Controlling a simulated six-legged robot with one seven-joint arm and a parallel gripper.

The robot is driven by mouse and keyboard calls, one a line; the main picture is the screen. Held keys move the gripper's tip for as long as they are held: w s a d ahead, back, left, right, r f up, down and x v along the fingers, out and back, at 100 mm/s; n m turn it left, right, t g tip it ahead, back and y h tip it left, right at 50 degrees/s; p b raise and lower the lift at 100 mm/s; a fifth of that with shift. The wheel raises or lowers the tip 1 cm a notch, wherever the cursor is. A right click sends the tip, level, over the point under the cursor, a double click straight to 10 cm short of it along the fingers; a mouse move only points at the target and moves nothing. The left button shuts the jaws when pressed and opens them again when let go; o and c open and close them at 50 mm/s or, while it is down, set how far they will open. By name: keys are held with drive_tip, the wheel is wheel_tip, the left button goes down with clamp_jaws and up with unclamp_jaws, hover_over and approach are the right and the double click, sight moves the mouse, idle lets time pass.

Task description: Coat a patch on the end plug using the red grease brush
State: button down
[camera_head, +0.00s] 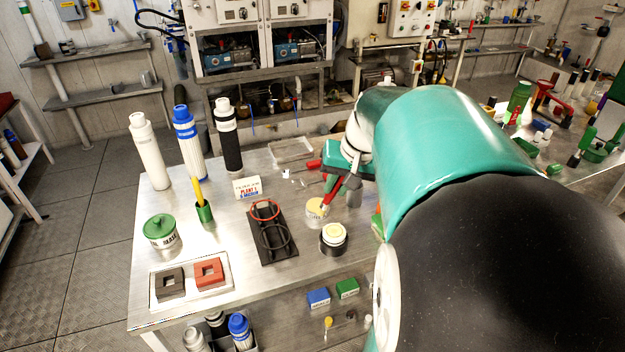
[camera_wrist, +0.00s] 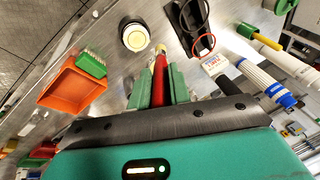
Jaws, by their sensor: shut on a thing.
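My gripper (camera_head: 338,182) is shut on the red grease brush (camera_wrist: 160,78). Its green fingers (camera_wrist: 160,88) grip the red handle, and the pale bristle end points away from me. In the head view the brush (camera_head: 329,198) slants down, with its tip at the top of a small pale tub (camera_head: 314,217) with yellow contents. I cannot tell whether it touches. A squat round piece with a black collar and pale top, apparently the end plug (camera_head: 333,240), stands in front of the tub. It also shows in the wrist view (camera_wrist: 134,37), left of the brush tip.
A black rack (camera_head: 268,248) with red and black rings lies left. Further left are a green-lidded tin (camera_head: 160,233), a green cup (camera_head: 205,212) and a tray (camera_head: 212,287) with square blocks. Tall bottles (camera_head: 188,143) stand behind. An orange bin (camera_wrist: 72,88) shows in the wrist view.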

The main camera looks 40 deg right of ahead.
drive_tip(key=shift+r, duration=1.05)
